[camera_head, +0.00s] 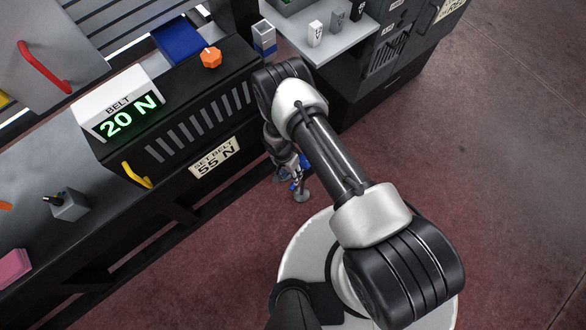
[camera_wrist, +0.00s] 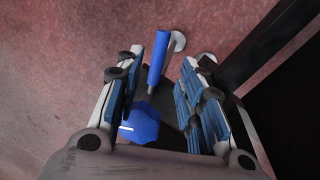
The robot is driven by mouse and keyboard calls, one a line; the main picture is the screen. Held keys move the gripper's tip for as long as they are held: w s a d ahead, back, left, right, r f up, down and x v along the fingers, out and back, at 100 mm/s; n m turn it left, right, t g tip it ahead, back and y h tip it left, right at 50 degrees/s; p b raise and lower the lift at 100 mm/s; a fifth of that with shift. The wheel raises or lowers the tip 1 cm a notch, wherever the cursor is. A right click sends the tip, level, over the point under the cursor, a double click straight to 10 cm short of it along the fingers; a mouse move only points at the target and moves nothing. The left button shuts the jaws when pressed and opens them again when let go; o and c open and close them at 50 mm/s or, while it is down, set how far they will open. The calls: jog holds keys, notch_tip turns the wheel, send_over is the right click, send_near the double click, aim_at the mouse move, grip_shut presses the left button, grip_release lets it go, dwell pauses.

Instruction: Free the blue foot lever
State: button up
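In the wrist view a blue bar (camera_wrist: 158,58), seemingly the foot lever, stands between the fingers of my gripper (camera_wrist: 163,62), close to the left finger. A blue faceted knob (camera_wrist: 140,122) with a white mark lies lower between the fingers, over a dark plate (camera_wrist: 172,108). The fingers are apart, and I see no clear grip on either blue part. In the head view my gripper (camera_head: 290,172) is low beside the front of the black bench; small blue parts (camera_head: 304,161) show there, mostly hidden by my arm.
The bench carries a belt display (camera_head: 119,108) reading 20 N, an orange knob (camera_head: 211,57) and a yellow handle (camera_head: 137,175). A sign (camera_head: 214,158) reads "SET BELT 55 N". A dark post (camera_wrist: 250,62) stands right of my gripper. The reddish floor is open.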

notch_tip(320, 180, up, 7)
jog(key=a, duration=0.1)
jog(key=shift+w+f, duration=0.15)
jog(key=shift+w, duration=0.15)
dwell(0.4)
